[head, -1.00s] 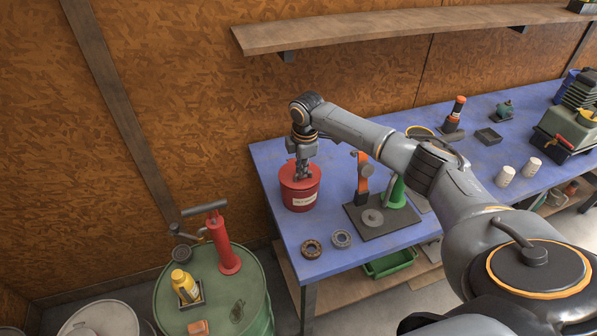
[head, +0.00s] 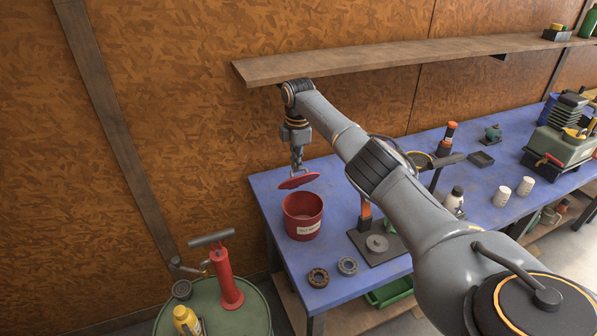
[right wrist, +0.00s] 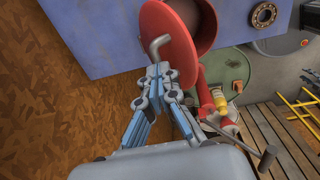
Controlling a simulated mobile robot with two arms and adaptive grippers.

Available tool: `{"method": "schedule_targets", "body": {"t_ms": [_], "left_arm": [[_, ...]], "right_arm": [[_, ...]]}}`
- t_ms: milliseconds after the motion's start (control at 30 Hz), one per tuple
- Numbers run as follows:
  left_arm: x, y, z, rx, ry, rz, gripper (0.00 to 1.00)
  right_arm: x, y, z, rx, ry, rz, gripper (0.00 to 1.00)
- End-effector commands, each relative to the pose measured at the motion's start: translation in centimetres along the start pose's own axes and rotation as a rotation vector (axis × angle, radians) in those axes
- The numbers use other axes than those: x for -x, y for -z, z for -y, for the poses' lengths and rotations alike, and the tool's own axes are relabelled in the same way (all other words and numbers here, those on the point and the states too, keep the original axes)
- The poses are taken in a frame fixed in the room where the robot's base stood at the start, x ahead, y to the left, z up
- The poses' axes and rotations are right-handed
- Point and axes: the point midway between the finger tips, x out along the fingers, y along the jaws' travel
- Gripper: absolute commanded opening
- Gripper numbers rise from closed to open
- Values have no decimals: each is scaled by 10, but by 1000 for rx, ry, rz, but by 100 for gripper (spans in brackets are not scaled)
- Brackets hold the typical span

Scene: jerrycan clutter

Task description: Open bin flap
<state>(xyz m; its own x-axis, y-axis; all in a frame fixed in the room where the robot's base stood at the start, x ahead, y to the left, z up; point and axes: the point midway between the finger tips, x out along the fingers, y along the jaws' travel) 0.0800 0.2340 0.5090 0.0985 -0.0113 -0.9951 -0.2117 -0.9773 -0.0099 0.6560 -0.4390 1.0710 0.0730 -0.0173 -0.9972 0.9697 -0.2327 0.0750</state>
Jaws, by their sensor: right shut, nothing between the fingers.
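The red bin (head: 303,224) stands on the blue workbench, its round mouth showing. Its red round flap (head: 299,181) is raised above the bin's rear rim and tilted. In the right wrist view the flap (right wrist: 172,22) is a red disc with a bent grey handle (right wrist: 157,46), partly covering the bin (right wrist: 205,22). My right gripper (head: 297,166) is just above the flap. In the right wrist view its fingertips (right wrist: 164,74) are closed together by the handle's base; I cannot tell whether they touch it. Any hinge is hidden. My left gripper is not in view.
A wooden shelf (head: 400,59) runs above. A green drum (head: 215,312) with a red pump (head: 226,280) stands front left.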

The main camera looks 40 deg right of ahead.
Motion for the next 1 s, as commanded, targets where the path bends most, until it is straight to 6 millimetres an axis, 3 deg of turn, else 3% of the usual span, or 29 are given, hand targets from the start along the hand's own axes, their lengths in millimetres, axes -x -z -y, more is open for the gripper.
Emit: {"method": "schedule_targets", "body": {"t_ms": [33,167,800,1000], "left_arm": [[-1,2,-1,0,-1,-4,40],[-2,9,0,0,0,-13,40],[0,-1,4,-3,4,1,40],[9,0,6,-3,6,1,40]], "right_arm": [[-10,0,4,0,10,2,9],[-12,1,4,0,12,3,33],[-9,1,3,1,9,2,33],[0,5,3,-1,8,1,33]]}}
